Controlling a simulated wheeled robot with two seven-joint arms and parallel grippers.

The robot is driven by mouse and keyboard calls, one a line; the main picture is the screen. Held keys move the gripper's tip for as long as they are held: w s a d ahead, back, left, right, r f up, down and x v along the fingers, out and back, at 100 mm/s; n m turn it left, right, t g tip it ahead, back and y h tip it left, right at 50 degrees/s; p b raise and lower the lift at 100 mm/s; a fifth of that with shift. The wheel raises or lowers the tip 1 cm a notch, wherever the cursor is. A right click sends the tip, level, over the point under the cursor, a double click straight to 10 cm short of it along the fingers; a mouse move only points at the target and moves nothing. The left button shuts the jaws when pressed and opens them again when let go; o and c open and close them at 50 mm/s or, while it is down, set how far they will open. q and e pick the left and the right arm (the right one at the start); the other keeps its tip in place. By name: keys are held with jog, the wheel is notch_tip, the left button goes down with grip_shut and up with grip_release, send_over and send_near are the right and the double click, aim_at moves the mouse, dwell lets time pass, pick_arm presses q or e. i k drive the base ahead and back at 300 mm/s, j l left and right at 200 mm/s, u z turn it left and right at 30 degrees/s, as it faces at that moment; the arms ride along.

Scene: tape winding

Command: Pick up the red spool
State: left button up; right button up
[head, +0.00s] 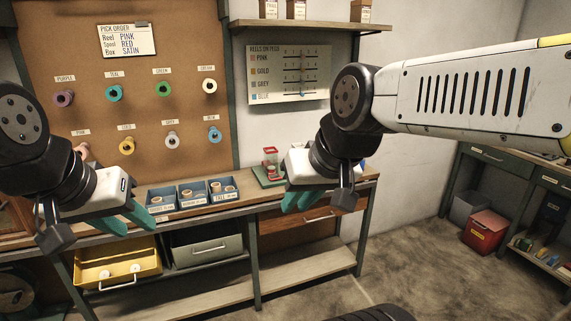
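No spool that I can clearly tell is red shows in the head view. A small red item (270,155) stands on a green base at the back of the bench, just left of my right gripper; I cannot tell if it is a spool or part of a device. Three blue bins (193,195) on the bench hold pale spools. My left gripper (127,219) has teal fingers apart, is empty, and hangs in front of the bench, left of the bins. My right gripper (303,199) has teal fingers apart and seems empty, in front of the bench's right part.
A pegboard card (127,40) reads Reel PINK, Spool RED, Box SATIN. Coloured reels hang on labelled pegs; the pink reel (82,149) is partly behind my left arm. A yellow drawer (118,268) is open below the bench. A red box (485,231) stands at right.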

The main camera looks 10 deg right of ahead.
aim_at(105, 274)
jog(key=z, duration=0.4)
jog(key=u, duration=1.5)
jog(key=i+j, duration=0.15)
jog(key=j, duration=0.2)
jog(key=i+j+z, duration=0.15)
jog(key=j, duration=0.15)
jog(key=i+j, duration=0.15)
jog(key=j, duration=0.2)
jog(key=i+j+z, duration=0.15)
jog(key=j, duration=0.2)
jog(key=i+j, duration=0.1)
jog(key=j, duration=0.25)
jog(key=i, duration=0.5)
